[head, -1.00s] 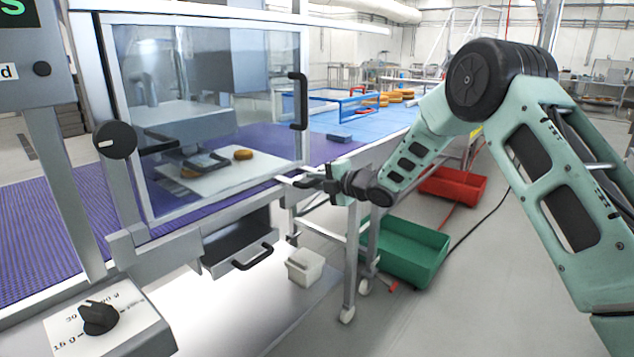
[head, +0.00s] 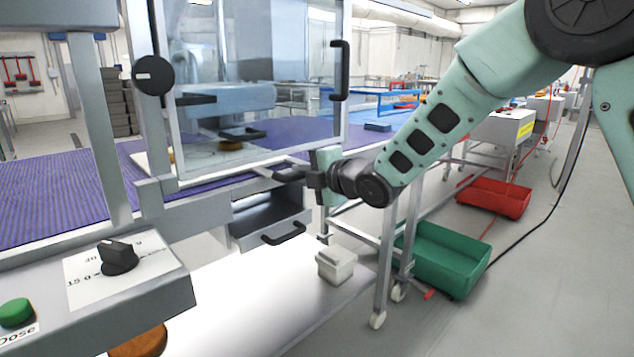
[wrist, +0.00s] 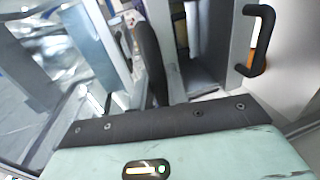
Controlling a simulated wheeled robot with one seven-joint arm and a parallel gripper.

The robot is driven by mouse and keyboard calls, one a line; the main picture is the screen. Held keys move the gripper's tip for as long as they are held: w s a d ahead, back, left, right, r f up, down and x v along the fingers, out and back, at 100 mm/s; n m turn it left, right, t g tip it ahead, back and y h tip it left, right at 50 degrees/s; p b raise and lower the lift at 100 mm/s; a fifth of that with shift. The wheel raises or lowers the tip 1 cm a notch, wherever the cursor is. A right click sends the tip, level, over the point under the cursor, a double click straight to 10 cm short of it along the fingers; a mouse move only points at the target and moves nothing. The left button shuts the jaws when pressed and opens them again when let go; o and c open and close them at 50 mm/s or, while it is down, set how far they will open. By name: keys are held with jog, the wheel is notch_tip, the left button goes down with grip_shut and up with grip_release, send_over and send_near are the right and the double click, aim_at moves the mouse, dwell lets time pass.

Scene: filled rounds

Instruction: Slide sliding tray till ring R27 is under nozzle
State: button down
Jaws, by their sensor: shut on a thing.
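The sliding tray (head: 141,166) is a pale board behind the clear door, mostly hidden by the door frame and reflections. One orange ring (head: 172,154) shows at its left part, beside the door post. Another orange ring (head: 230,146) lies right by the dark nozzle foot (head: 241,134), apparently under it. No ring label is readable, so I cannot tell which is R27. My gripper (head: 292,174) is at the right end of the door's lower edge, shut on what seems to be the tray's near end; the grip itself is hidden.
The clear door has a black handle (head: 340,70). Below is an open drawer (head: 268,215) with a black handle. A control panel with a dial (head: 118,257) is at front left.

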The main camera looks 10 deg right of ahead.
jog(key=shift+s+a+f, duration=0.1)
jog(key=shift+s+a, duration=0.15)
jog(key=shift+a, duration=0.15)
jog(key=c, duration=1.4)
grip_release()
jog(key=shift+s, duration=0.1)
jog(key=shift+s+d+r, duration=0.2)
jog(key=shift+s+d, duration=0.1)
jog(key=shift+d, duration=0.05)
jog(key=v, duration=1.6)
jog(key=shift+s, duration=0.25)
